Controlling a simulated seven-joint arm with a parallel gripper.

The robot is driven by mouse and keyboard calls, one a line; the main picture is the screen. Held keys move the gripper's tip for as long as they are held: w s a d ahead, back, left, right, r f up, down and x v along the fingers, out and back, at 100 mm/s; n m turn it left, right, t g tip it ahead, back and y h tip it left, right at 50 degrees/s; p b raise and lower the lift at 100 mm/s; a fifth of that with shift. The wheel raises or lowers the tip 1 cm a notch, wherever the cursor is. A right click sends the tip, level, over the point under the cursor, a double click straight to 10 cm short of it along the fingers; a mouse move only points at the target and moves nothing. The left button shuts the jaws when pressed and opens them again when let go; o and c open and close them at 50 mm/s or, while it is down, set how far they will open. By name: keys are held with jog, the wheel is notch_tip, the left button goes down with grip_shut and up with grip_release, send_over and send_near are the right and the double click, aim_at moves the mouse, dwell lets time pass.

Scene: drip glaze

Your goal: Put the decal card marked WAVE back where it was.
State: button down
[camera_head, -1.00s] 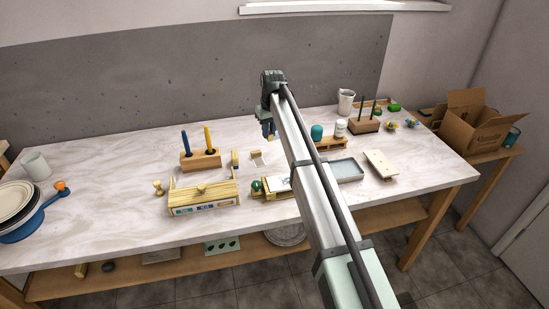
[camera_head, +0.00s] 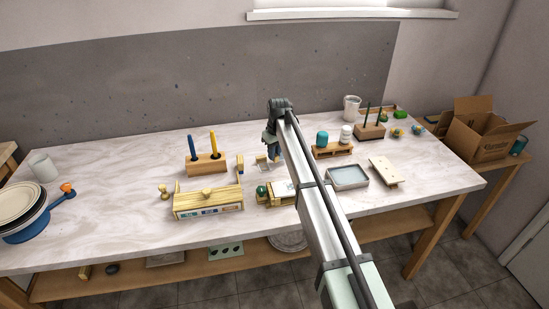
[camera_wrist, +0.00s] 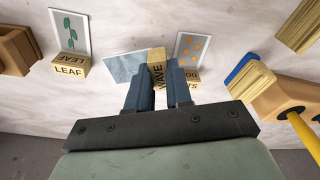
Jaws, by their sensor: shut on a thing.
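My gripper (camera_wrist: 158,92) is shut on the small wooden block marked WAVE (camera_wrist: 157,66), whose lettering runs upright in the wrist view. A pale blue card (camera_wrist: 124,66) extends left from this block, partly hidden by a finger. To the right is a card with orange dots (camera_wrist: 190,46); its wooden block (camera_wrist: 192,79) is partly covered by a finger, leaving the lettering cut off. To the left stands the LEAF block (camera_wrist: 69,69) with its green-leaf card (camera_wrist: 70,32). In the head view my gripper (camera_head: 272,152) is low over the table's middle; whether the WAVE block touches the table is unclear.
A wooden holder (camera_head: 206,168) with blue and yellow sticks stands left of my gripper. A wooden box (camera_head: 207,204) is in front of it. A grey tray (camera_head: 348,177) and a rack with jars (camera_head: 332,151) are to the right. The left tabletop (camera_head: 110,190) is largely clear.

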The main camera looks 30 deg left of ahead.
aim_at(277, 156)
jog(key=shift+f, duration=1.2)
jog(key=shift+f, duration=0.15)
jog(key=c, duration=1)
grip_release()
jog(key=shift+c, duration=0.2)
notch_tip(277, 156, up, 12)
jog(key=d, duration=0.1)
jog(key=shift+s+d, duration=0.2)
jog(key=shift+s, duration=0.1)
